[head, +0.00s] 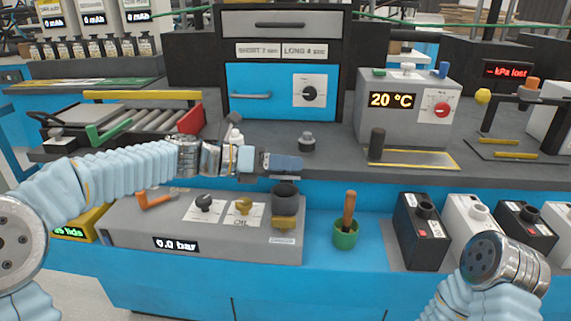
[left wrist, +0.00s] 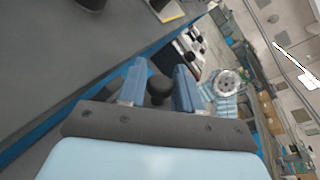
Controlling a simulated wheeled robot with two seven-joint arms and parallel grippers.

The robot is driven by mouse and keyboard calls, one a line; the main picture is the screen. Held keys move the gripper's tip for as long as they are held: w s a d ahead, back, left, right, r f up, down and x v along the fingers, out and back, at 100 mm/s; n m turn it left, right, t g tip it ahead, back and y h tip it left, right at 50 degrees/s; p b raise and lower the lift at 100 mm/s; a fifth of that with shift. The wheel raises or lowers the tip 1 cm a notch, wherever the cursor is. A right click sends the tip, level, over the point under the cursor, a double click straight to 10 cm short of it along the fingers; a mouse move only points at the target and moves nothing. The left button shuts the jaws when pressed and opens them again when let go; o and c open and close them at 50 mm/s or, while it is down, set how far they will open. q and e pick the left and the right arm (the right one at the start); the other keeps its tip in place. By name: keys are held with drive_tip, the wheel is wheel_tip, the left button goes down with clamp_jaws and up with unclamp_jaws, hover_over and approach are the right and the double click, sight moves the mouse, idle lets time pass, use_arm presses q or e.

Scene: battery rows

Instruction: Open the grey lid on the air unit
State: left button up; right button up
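The air unit (head: 130,225) is a long grey box at the front left, with a "0.0 bar" display. A dark grey round lid (head: 285,190) sits at its right end above a brass-coloured part. My left gripper (head: 285,163) is just above and behind this lid in the head view, pointing right. In the left wrist view its two blue fingers (left wrist: 158,85) are apart. A dark rounded thing shows between them; I cannot tell whether it is the lid or whether they touch it. My right gripper is out of view.
On the air unit are an orange handle (head: 155,198), a black knob (head: 204,203) and a brass knob (head: 243,206). A green pot (head: 345,236) stands to its right, then several battery boxes (head: 420,235). A small dark knob (head: 307,141) stands behind the gripper.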

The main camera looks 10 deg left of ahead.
use_arm(q)
drive_tip(key=shift+o, duration=1.2)
drive_tip(key=v, duration=1.4)
